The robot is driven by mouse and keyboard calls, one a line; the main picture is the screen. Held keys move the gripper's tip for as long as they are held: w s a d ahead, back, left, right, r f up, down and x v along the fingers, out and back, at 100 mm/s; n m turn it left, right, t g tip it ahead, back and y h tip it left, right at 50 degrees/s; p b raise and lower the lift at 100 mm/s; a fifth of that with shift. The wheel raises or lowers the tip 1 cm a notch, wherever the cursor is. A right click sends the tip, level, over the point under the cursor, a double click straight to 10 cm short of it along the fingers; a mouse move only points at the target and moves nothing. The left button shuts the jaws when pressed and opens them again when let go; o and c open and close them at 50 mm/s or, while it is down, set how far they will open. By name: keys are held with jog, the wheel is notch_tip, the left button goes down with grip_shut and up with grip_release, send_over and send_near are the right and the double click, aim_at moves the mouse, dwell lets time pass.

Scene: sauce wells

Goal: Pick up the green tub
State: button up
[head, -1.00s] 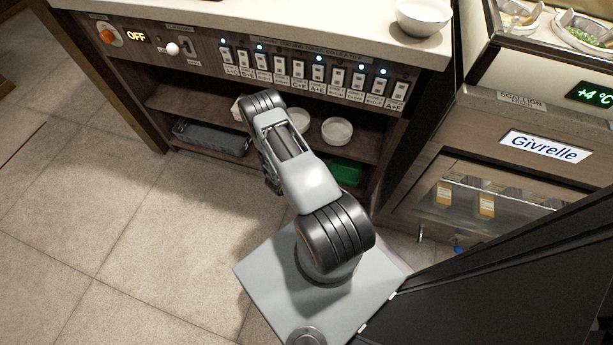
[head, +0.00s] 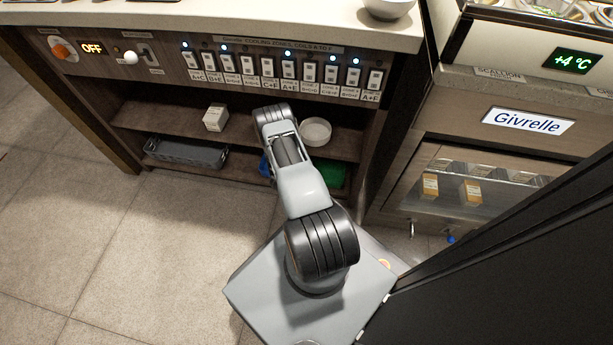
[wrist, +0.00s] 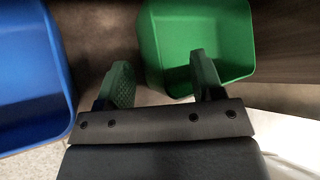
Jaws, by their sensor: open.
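The green tub (head: 329,176) sits on the bottom shelf under the counter, partly hidden behind my arm in the head view. In the wrist view the green tub (wrist: 205,30) is open towards me, at upper middle right. My gripper (wrist: 162,82) is open, with nothing shut between its fingers. Its left finger shows outside the tub's left wall and its right finger overlaps the tub's opening, near the corner. I cannot tell the depth between fingers and wall, or any contact. In the head view my gripper is hidden behind my arm.
A blue tub (wrist: 30,75) stands left of the green one; it shows slightly in the head view (head: 265,166). A grey tray (head: 187,152) is further left. The floor at left is clear.

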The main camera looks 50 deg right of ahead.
grip_shut()
dwell(0.7)
